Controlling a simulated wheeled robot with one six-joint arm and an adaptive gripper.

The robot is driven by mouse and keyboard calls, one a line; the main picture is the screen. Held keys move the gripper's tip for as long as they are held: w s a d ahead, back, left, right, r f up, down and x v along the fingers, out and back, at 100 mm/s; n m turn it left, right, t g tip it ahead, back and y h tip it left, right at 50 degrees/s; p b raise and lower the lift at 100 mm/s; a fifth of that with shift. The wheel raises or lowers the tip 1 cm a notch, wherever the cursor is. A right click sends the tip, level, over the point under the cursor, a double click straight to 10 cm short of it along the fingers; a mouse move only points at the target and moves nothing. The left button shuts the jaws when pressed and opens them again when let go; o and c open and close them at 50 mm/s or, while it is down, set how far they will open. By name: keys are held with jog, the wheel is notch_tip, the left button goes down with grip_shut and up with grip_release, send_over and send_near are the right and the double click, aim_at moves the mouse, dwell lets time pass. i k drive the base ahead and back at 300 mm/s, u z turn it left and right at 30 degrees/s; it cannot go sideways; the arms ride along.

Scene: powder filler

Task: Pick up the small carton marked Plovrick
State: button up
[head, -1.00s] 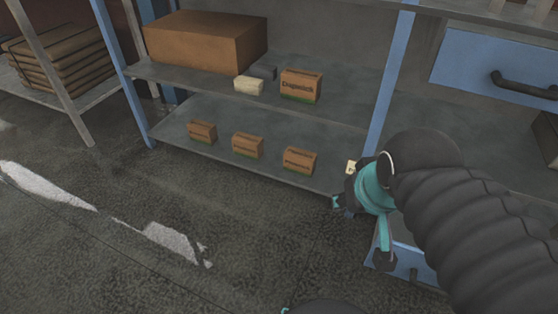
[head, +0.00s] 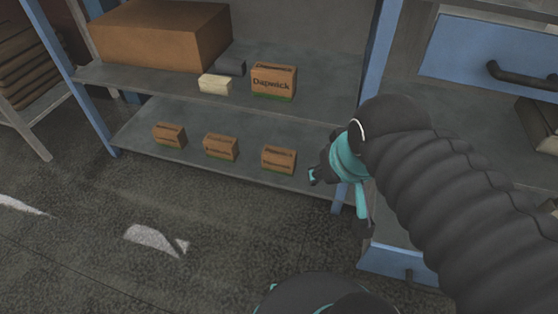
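Three small brown cartons stand in a row on the lower shelf: a left one (head: 169,135), a middle one (head: 220,147) and a right one (head: 279,159). Their dark print is too small to read, so I cannot tell which is marked Plovrick. A larger brown carton (head: 273,82) with a green bottom edge stands on the shelf above; its label looks like "Dapwick". My gripper (head: 338,203) is at the right end of the lower shelf, by the blue post, right of the right carton and apart from it. Its fingers look spread and empty.
A big brown box (head: 160,38), a cream block (head: 214,84) and a dark grey item (head: 231,67) are on the upper shelf (head: 150,82). A blue post (head: 376,62) stands beside my arm. A blue drawer (head: 490,50) is at right. Floor in front is open.

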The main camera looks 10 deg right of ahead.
aim_at(274, 159)
jog(key=u, duration=0.5)
jog(key=k, duration=0.6)
jog(key=u, duration=0.85)
jog(key=k, duration=0.65)
jog(key=u, duration=1)
jog(key=i, duration=1.3)
jog(key=z, duration=1.15)
jog(key=i, duration=1)
jog(key=z, duration=1.05)
